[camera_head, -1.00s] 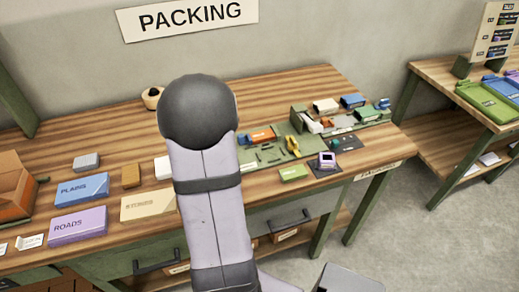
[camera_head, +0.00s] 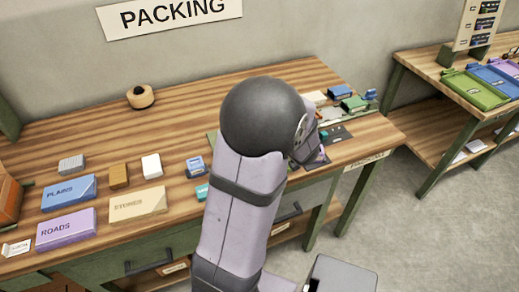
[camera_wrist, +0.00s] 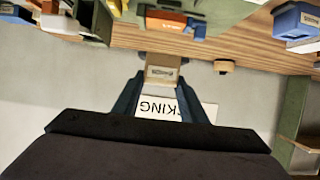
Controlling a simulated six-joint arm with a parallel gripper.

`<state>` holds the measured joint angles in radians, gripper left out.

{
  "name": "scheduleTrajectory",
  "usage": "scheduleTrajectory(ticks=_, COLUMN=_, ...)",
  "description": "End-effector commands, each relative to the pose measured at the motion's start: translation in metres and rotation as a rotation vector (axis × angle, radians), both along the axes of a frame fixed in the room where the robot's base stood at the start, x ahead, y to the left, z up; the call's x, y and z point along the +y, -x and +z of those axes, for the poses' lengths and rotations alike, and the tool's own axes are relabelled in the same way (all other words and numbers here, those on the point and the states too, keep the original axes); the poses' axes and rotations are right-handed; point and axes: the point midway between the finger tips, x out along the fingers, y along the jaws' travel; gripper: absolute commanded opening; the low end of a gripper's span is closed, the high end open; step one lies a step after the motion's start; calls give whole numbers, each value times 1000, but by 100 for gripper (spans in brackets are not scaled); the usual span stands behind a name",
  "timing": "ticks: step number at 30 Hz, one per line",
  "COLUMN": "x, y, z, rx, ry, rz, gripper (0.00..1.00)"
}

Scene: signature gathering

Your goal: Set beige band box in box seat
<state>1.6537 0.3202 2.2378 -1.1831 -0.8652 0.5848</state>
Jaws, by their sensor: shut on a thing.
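My gripper (camera_wrist: 161,88) is shut on a small beige box (camera_wrist: 162,72) with a pale label, in the wrist view. The box is held between the fingertips, clear of the table in that view. In the camera head view my arm hides both the gripper and the box. A green tray or fixture area (camera_head: 213,138) shows only in part behind my arm. I cannot make out the box seat.
The wooden packing bench (camera_head: 100,135) holds a PLAINS box (camera_head: 68,192), a ROADS box (camera_head: 66,229), a STONES box (camera_head: 138,205) and a tape roll (camera_head: 140,96). Green and blue blocks (camera_head: 353,103) stand at the bench's right end. A second table with trays (camera_head: 474,89) stands right.

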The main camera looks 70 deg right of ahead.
Motion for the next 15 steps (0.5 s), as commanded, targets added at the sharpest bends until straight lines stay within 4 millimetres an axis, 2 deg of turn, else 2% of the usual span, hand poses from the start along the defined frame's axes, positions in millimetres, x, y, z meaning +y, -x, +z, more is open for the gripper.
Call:
scheduleTrajectory(ticks=6, x=0, y=2, z=-7, rx=-2, ry=-3, rz=1, gripper=11)
scheduleTrajectory(ticks=15, x=1, y=2, z=-49, rx=-2, ry=-5, rz=1, gripper=11)
